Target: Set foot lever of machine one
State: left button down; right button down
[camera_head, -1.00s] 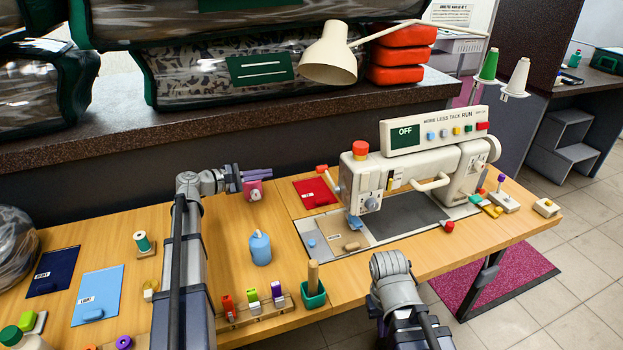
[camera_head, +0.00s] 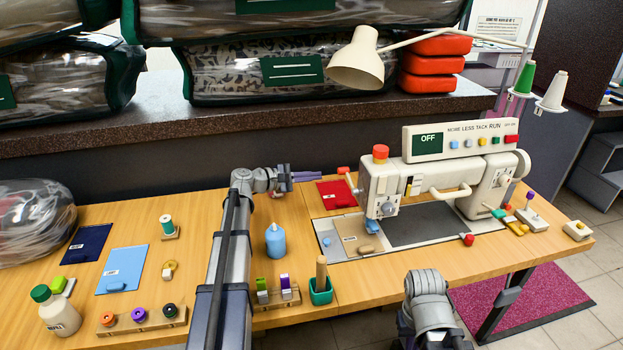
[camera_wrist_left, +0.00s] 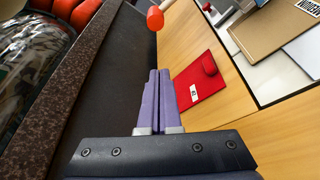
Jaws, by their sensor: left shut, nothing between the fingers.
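The white sewing machine (camera_head: 440,188) stands on the right of the wooden table, its panel reading OFF. A red-tipped lever (camera_head: 344,171) sticks out at its left side; I cannot tell if this is the foot lever. A red knob also shows at the machine's front right (camera_head: 468,239). My left gripper (camera_head: 320,175) is shut and empty, its purple fingers pointing right, just left of the red tip in the picture. In the left wrist view the shut fingers (camera_wrist_left: 158,72) point toward the red tip (camera_wrist_left: 155,18), with a gap visible. My right arm shows folded at the bottom, its gripper out of sight.
A red pad (camera_head: 337,194) lies below my left fingers. A blue bottle (camera_head: 275,241) and a green holder (camera_head: 321,290) stand right of my left arm. A dark ledge (camera_head: 220,131) with bagged comforters runs behind the table. A lamp (camera_head: 357,62) overhangs the machine.

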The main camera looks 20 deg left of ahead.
pick_arm(q)
jog(key=w+d+r+p, duration=0.1)
jog(key=w+d, duration=0.1)
jog(key=d, duration=0.3)
jog(key=shift+d+p, duration=0.35)
jog(key=shift+d, duration=0.05)
jog(key=shift+w+r, duration=0.1)
jog(key=shift+s+d+r+m+t+p, duration=0.2)
jog(key=shift+r+m+p, duration=0.3)
jog(key=shift+r, duration=0.35)
jog(key=shift+s+d+r+m+t+p, duration=0.1)
jog(key=shift+s+r+m+t+p, duration=0.2)
jog(key=shift+r+p, duration=0.4)
jog(key=shift+s+d+r+m+t+p, duration=0.2)
jog(key=shift+r+m+p, duration=0.25)
jog(key=shift+r, duration=0.5)
